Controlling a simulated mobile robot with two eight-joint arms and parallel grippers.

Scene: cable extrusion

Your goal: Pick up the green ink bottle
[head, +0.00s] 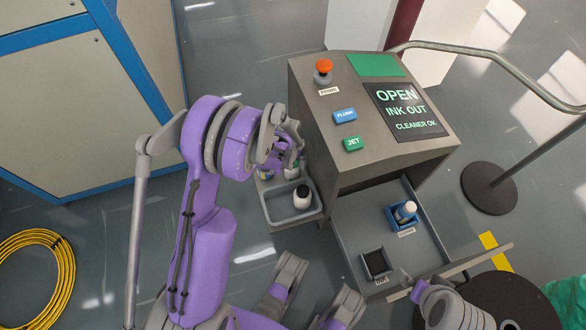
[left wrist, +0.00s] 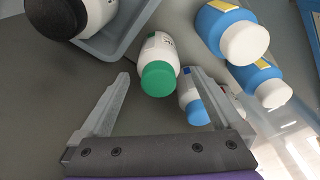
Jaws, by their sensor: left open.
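The green ink bottle (left wrist: 160,62), white with a green cap, is in the left wrist view, cap toward the camera. My left gripper (left wrist: 161,78) is open, with one finger on each side of the green cap in the picture; I cannot tell the depth gap. In the head view my left gripper (head: 287,142) is over the bottles left of the machine and mostly hides them. Part of my right arm (head: 450,308) shows at the bottom right; its jaw state is unclear.
A white bottle with a blue cap (left wrist: 193,105) is close by the right finger. Blue bottles with white caps (left wrist: 245,42) are further right. A black-capped bottle (head: 303,198) stands in a grey tray (head: 290,217). The machine's open drawer (head: 350,215) holds a blue holder with a bottle (head: 404,212) and an empty black holder (head: 377,263).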

